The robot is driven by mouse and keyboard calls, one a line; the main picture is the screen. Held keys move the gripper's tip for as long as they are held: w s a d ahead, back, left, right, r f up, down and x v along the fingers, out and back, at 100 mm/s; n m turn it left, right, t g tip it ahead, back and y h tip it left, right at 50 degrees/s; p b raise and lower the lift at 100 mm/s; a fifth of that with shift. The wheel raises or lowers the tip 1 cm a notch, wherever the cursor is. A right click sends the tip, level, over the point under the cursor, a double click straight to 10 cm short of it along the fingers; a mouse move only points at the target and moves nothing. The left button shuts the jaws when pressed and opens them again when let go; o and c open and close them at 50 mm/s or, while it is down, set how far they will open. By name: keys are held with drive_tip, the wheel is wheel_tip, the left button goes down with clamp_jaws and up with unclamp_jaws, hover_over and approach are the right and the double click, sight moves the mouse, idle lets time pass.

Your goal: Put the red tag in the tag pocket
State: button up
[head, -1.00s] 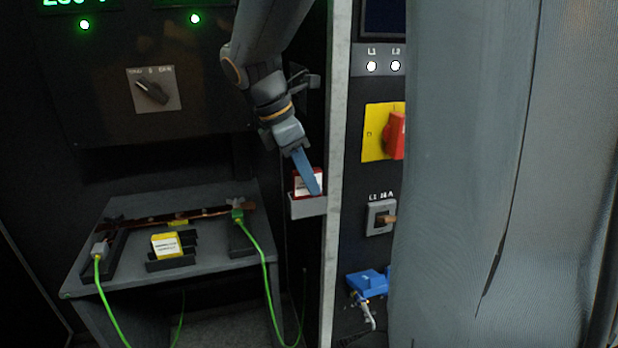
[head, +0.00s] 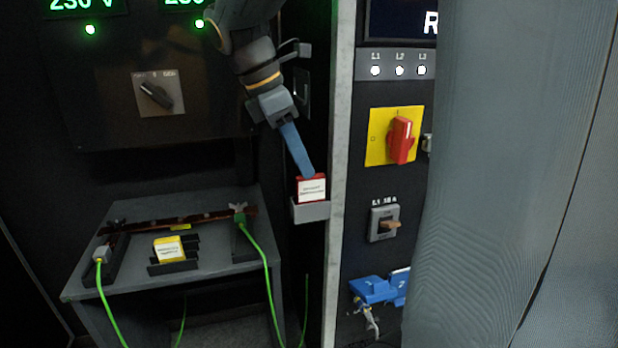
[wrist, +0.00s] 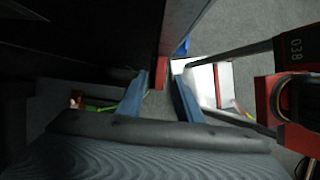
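The red tag (head: 311,189) with a white printed label stands upright in the grey tag pocket (head: 311,211), on the dark panel beside the pale upright edge. The lower part of the tag is hidden by the pocket. My gripper (head: 309,176) comes down from above, with its blue fingertip at the tag's top edge in the head view. In the wrist view my gripper (wrist: 163,82) has its two blue fingers apart. A narrow red edge, likely the tag (wrist: 162,66), shows between and beyond them, with gaps at its sides.
A grey stand (head: 205,275) at the left carries a copper bar, green-yellow cables and a yellow tag (head: 168,249) in a black holder. A red switch (head: 401,140) and blue piece (head: 375,290) are right of the pale edge (head: 340,180). A grey curtain (head: 500,200) fills the right.

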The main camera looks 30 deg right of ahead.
drive_tip(key=s+v, duration=0.1)
drive_tip(key=v, duration=0.5)
drive_tip(key=s+a+f+m+y, duration=0.2)
drive_tip(key=s+a+f+m, duration=0.2)
drive_tip(key=f, duration=0.9)
drive_tip(key=s+a+f+m+t+y, duration=0.1)
drive_tip(key=s+a+f+m, duration=0.3)
drive_tip(key=f+m, duration=0.6)
wheel_tip(320, 180, down, 4)
drive_tip(key=shift+a+f+m+y, duration=0.1)
drive_tip(key=shift+a+m+y, duration=0.15)
drive_tip(key=shift+m+y, duration=0.25)
drive_tip(key=shift+d, duration=0.15)
